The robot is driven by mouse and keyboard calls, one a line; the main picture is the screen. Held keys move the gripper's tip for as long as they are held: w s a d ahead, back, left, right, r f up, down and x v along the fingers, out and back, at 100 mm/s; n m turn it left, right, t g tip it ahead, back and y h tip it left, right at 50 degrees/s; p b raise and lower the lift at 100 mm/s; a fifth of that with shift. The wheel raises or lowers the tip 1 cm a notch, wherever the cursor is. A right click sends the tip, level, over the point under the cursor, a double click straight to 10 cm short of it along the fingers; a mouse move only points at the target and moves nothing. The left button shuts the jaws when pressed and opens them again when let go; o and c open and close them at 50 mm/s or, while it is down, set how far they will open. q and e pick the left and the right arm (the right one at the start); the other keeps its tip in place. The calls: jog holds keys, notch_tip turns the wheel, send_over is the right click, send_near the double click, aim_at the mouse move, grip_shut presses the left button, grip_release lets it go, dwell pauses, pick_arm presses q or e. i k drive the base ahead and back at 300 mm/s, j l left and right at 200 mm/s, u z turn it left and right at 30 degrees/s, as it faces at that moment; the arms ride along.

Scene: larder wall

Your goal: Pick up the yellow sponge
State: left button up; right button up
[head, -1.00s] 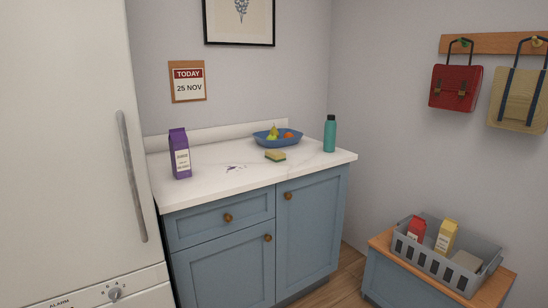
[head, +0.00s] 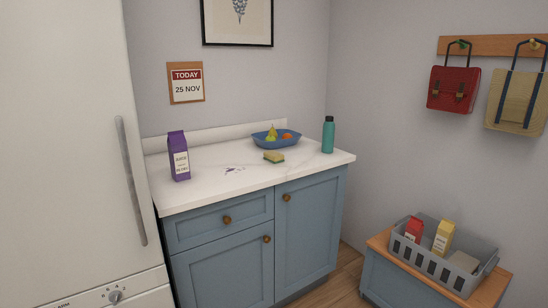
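The yellow sponge (head: 274,156) has a green underside and lies flat on the white countertop (head: 210,194), in front of the blue fruit bowl. It looks clear of the things around it. Neither of my grippers shows in the head view.
A purple juice carton (head: 179,156) stands left on the counter, near a small purple spill (head: 234,169). A blue bowl (head: 277,140) of fruit is behind the sponge, and a teal bottle (head: 328,134) stands right. A grey crate (head: 434,270) sits on a low cabinet. The fridge (head: 70,150) borders the counter's left.

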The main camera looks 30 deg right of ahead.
aim_at(273, 156)
jog(key=i+l+z, duration=0.1)
jog(key=i+l, duration=1)
